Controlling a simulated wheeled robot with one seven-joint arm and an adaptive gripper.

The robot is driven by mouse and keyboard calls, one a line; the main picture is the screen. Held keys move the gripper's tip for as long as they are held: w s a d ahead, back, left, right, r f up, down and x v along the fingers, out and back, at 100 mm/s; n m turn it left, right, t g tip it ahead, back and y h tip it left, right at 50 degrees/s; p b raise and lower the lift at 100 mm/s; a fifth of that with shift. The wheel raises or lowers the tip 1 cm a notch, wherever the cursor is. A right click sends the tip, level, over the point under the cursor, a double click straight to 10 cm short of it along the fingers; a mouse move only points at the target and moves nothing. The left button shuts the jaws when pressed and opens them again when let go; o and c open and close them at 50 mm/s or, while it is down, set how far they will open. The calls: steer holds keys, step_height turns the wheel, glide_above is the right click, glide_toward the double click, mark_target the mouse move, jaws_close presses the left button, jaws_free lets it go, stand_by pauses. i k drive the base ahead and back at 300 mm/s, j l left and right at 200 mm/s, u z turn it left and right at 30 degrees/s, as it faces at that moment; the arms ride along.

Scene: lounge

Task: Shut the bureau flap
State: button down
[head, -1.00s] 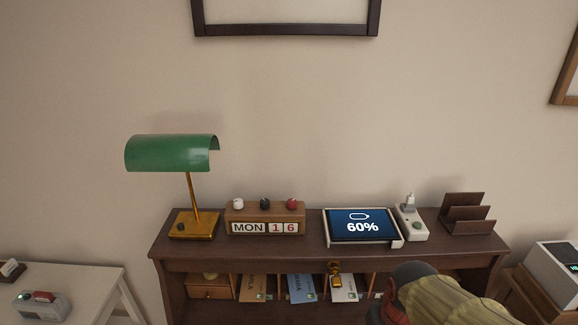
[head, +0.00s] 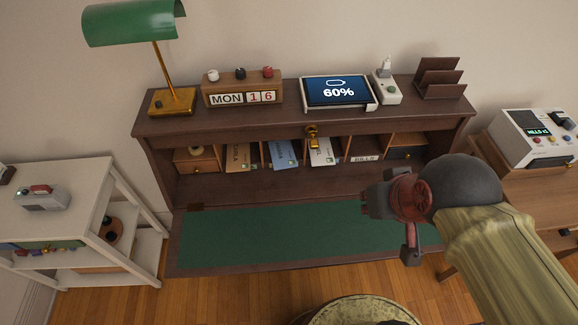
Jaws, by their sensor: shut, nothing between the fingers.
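The dark wooden bureau (head: 300,124) stands against the wall in the head view. Its flap (head: 280,235) is down, lying open toward me with its green writing surface facing up. The pigeonholes behind it are uncovered and hold several envelopes (head: 283,154) and small drawers. A brass catch (head: 312,136) sits at the middle of the bureau's upper front edge. My gripper (head: 408,250) is over the right part of the flap, its fingers pointing down and partly hidden by my wrist. It is shut and empty. I cannot tell whether it touches the flap.
On the bureau top stand a green lamp (head: 172,99), a calendar block (head: 241,91), a tablet (head: 338,92), a white socket block (head: 386,88) and a letter rack (head: 438,78). A white shelf table (head: 75,200) is at left, a side table with a machine (head: 530,137) at right.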

mark_target(261, 237)
steer(key=k+l+z, duration=0.2)
steer(key=k, duration=0.4)
steer(key=k+z, duration=0.25)
steer(key=k, duration=0.3)
steer(key=i+j+z, duration=0.1)
steer(key=j+z, duration=0.6)
steer(key=j, duration=0.2)
steer(key=j+z, duration=0.35)
steer(key=k+j, duration=0.1)
steer(key=j, duration=1.85)
steer(key=k+j, duration=0.15)
steer(key=j, duration=0.8)
